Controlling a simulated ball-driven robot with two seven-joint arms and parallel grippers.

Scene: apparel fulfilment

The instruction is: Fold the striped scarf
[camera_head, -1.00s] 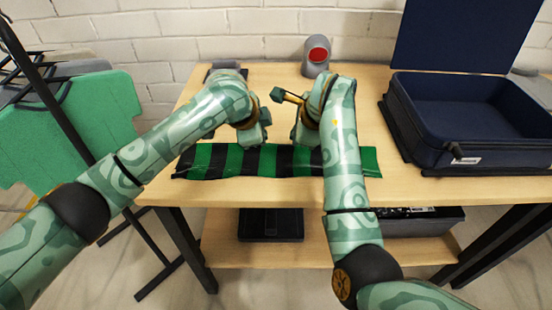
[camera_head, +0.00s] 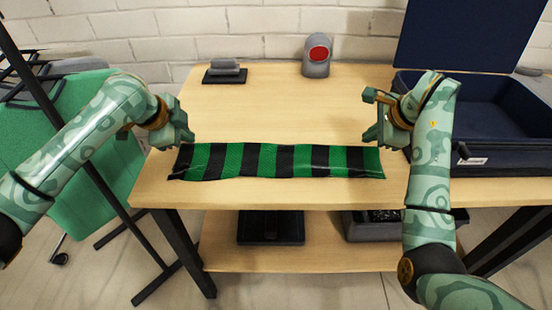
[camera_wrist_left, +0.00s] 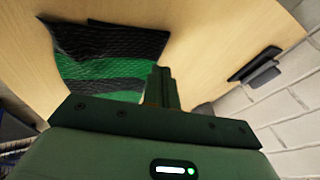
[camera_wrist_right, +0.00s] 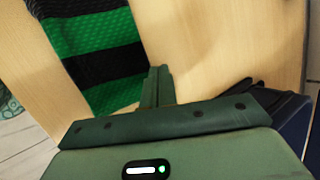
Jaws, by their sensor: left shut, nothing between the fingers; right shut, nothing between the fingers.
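The green-and-black striped scarf (camera_head: 275,161) lies as a long flat strip along the front of the table, its stripes running front to back. It also shows in the left wrist view (camera_wrist_left: 105,68) and the right wrist view (camera_wrist_right: 95,35). My left gripper (camera_head: 190,138) is shut and empty, just above and beside the scarf's left end. My right gripper (camera_head: 370,138) is shut and empty, just behind the scarf's right end. I cannot tell if either one touches the cloth.
An open dark blue suitcase (camera_head: 510,157) stands at the table's right. A grey device with a red disc (camera_head: 317,55) and a small dark scale-like item (camera_head: 225,72) stand at the back. The table (camera_head: 270,110) behind the scarf is clear.

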